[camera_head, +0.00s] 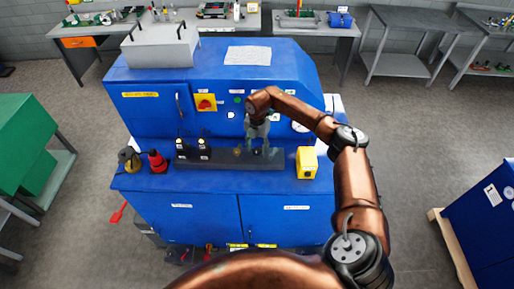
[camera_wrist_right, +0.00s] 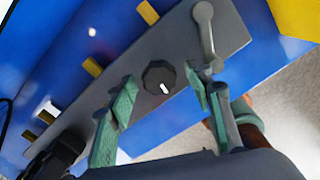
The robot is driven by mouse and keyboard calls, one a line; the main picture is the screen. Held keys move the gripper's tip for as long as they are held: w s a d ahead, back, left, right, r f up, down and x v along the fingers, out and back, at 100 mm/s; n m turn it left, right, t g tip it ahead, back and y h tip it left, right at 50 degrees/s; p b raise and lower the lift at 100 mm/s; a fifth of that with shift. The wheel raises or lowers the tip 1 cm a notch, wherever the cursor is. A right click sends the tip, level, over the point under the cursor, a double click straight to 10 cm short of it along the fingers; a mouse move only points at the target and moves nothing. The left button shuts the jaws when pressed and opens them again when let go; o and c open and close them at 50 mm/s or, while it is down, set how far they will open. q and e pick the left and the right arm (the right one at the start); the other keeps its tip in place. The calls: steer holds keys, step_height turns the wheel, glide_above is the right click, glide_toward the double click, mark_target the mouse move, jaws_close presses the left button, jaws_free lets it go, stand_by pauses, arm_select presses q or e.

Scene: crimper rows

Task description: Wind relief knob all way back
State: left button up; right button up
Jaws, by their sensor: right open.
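The relief knob (camera_wrist_right: 159,77) is a black, many-sided knob with a white pointer mark, on a dark grey block (camera_wrist_right: 75,105) in the right wrist view. My right gripper (camera_wrist_right: 159,84) is open, with one green fingertip on each side of the knob. Gaps show between the fingertips and the knob in this view. In the head view my right gripper (camera_head: 258,141) reaches down over the right part of the dark block (camera_head: 221,160) and largely hides the knob. My left gripper is not in view.
A grey lever (camera_wrist_right: 206,35) stands on the block close to my right fingertip. Brass fittings (camera_wrist_right: 93,66) line the block. A yellow box (camera_head: 306,163) stands to its right; a red item (camera_head: 157,162) stands to its left. The blue cabinet (camera_head: 150,103) rises behind.

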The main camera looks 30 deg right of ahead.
steer(key=shift+c, duration=0.6)
steer(key=c, duration=1)
steer(key=shift+c, duration=0.2)
